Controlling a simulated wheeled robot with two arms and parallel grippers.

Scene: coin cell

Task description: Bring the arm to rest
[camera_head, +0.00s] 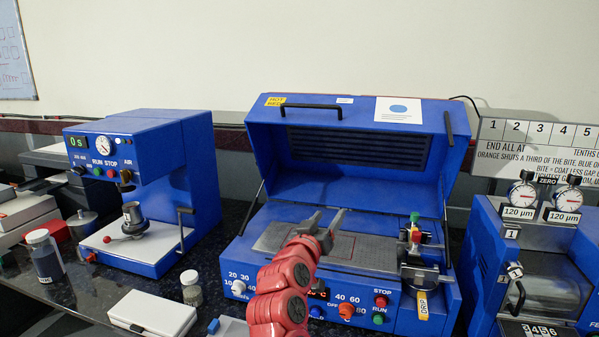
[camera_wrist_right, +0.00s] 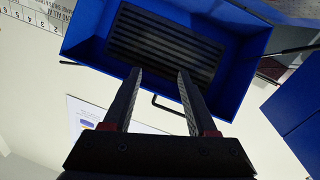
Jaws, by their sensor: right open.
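My right gripper (camera_head: 325,222) is open and empty, on a red jointed arm that rises from the bottom middle of the head view. It is in front of the blue machine with a raised lid (camera_head: 347,150), and its fingers overlap the grey plate (camera_head: 362,250) in the picture. How high it is above the plate I cannot tell. In the right wrist view my right gripper (camera_wrist_right: 155,95) shows two dark, parted fingers with nothing between them. Behind them are the lid's blue inside and dark slatted vent (camera_wrist_right: 165,45). My left gripper is not in view.
A blue press-like machine (camera_head: 150,185) stands at left, with a metal cup (camera_head: 133,216) on its tray. A blue machine with two dials (camera_head: 540,250) stands at right. A white box (camera_head: 152,314), a small jar (camera_head: 190,290) and a dark jar (camera_head: 44,257) stand at front left.

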